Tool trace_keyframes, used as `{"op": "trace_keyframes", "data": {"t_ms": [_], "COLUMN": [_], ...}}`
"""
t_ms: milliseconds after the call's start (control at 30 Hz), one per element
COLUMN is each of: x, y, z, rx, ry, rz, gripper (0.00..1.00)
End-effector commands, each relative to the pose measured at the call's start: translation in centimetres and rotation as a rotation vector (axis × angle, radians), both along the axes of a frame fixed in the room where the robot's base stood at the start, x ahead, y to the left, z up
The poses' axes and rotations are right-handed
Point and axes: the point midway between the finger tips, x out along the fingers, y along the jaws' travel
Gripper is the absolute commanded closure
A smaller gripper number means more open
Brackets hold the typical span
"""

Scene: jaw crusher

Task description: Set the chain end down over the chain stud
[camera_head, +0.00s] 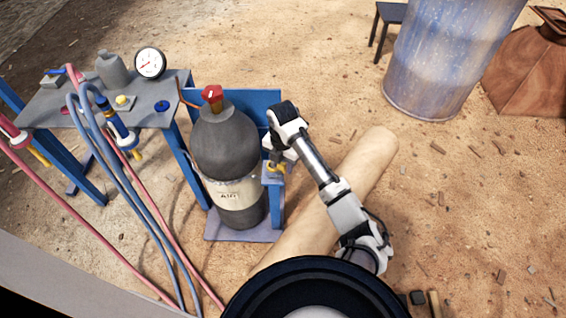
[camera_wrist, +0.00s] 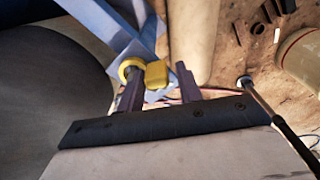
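My gripper (camera_wrist: 160,82) is at the blue bracket beside the gas bottle (camera_head: 225,145). Its two dark fingers stand apart, with a gap between them. A yellow block (camera_wrist: 156,73) shows in that gap, narrower than it; I see no finger pressing on it. A yellow ring (camera_wrist: 130,67) joins its left side and appears to be around a greyish peg, likely the chain stud; I cannot tell how far down it sits. The yellow parts (camera_head: 277,169) are tiny in the head view, just below my gripper (camera_head: 275,155). No chain links are clearly visible.
The bottle's dark side (camera_wrist: 45,95) is close on the left in the wrist view, with a blue frame bar (camera_wrist: 105,22) above. A bench (camera_head: 50,105) with a gauge (camera_head: 150,63) and hoses stands left. A blue drum (camera_head: 445,50) stands back right.

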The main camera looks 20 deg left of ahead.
Motion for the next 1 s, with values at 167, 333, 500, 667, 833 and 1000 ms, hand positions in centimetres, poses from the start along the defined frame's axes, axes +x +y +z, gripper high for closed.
{"op": "trace_keyframes", "data": {"t_ms": [167, 333, 500, 667, 833, 1000], "x": [0.1, 0.2, 0.2, 0.1, 0.1, 0.0], "y": [0.5, 0.5, 0.5, 0.2, 0.0, -0.1], "z": [0.2, 1.7, 5.3, 8.9, 12.2, 13.7], "rx": [0.012, 0.014, 0.013, 0.008, 0.001, 0.001], "ry": [-0.011, -0.014, -0.016, -0.011, -0.008, -0.004], "rz": [0.005, 0.007, 0.007, 0.005, 0.002, 0.001], "gripper": [0.51, 0.51, 0.51, 0.51, 0.51, 0.51]}}
